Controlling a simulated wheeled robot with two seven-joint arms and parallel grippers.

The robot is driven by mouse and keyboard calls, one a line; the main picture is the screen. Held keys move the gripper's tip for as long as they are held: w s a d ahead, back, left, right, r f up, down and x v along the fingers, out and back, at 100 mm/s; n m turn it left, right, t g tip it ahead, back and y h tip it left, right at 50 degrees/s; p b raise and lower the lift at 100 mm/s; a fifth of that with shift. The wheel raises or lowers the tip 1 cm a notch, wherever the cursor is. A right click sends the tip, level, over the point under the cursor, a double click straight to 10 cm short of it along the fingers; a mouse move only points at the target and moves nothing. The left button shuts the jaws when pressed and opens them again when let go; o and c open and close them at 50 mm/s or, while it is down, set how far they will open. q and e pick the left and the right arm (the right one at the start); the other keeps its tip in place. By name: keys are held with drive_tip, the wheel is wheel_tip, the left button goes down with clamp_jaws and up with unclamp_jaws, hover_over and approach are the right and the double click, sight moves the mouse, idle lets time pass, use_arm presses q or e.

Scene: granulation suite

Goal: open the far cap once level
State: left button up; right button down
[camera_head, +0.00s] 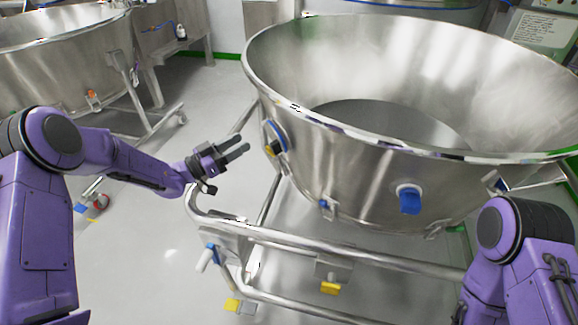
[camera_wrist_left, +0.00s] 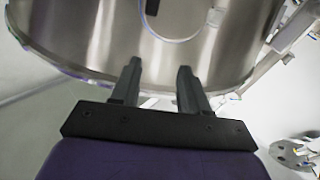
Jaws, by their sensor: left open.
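A large round steel bowl (camera_head: 340,160) stands on a tubular frame. A blue cap (camera_head: 410,200) sits on its front wall, and a blue fitting with a yellow part (camera_head: 275,138) sits on its left wall. I cannot tell for sure which is the far cap. My left gripper (camera_head: 240,151) is open and empty, just left of the bowl wall and a little below the left fitting, apart from it. In the left wrist view its two fingers (camera_wrist_left: 158,84) point at the bowl wall (camera_wrist_left: 90,35), with part of a round ring (camera_wrist_left: 172,36) above them. My right gripper is out of view.
The frame's steel rail (camera_head: 330,258) runs below and in front of the bowl. A yellow pedal-like part (camera_head: 330,288) is under it. Another steel vessel (camera_head: 70,60) stands at the back left. Grey floor (camera_head: 165,240) is clear between them.

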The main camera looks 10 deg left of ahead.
sight(276, 138)
use_arm(q)
wheel_tip(276, 138, down, 5)
drive_tip(key=s+m+g, duration=0.2)
drive_tip(key=x, duration=1)
drive_tip(key=shift+s, duration=0.1)
drive_tip(key=shift+r, duration=0.1)
clamp_jaws()
